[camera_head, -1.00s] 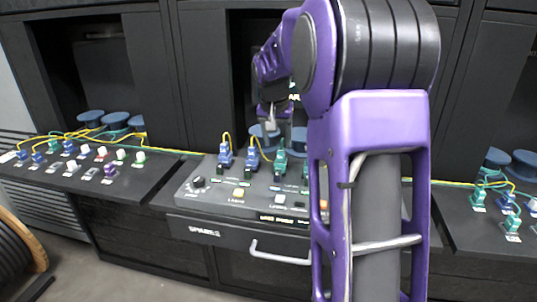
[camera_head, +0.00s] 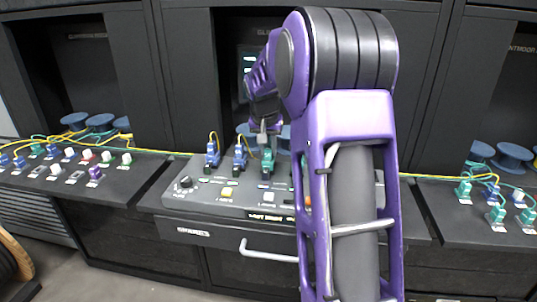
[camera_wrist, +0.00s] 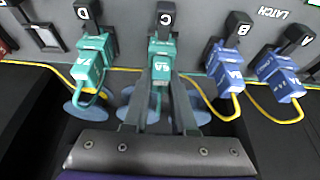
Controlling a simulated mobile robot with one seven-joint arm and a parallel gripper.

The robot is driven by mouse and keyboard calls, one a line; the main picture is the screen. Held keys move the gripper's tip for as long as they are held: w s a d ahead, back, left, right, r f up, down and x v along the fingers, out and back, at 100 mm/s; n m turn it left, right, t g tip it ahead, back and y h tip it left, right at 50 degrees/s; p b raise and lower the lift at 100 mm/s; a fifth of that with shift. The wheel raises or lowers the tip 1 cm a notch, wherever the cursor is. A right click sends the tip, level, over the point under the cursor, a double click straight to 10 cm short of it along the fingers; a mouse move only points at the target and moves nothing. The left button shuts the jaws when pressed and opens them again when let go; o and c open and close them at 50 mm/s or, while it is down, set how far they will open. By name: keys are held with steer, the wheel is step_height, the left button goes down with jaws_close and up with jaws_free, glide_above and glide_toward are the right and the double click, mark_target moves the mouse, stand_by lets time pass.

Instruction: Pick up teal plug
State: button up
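A teal plug (camera_wrist: 162,60) stands in slot C of the console, and it also shows in the head view (camera_head: 267,163) just below my gripper (camera_head: 263,138). In the wrist view my gripper (camera_wrist: 160,100) has its two grey fingers apart, one on each side of the plug's lower end. I cannot tell whether they touch it. A second teal plug (camera_wrist: 91,62) sits in slot D; my arm seems to hide it in the head view. Blue plugs stand in slot B (camera_wrist: 226,68) and slot A (camera_wrist: 278,75).
Yellow and teal cables loop from the plugs close to my fingers. Blue spools (camera_head: 100,122) stand behind the benches. The left bench (camera_head: 110,190) holds several small plugs and blocks; the right bench (camera_head: 450,212) holds more teal plugs. A handle (camera_head: 268,252) juts from the console front.

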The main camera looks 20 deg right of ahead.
jaws_close()
steer(key=shift+r, duration=0.15)
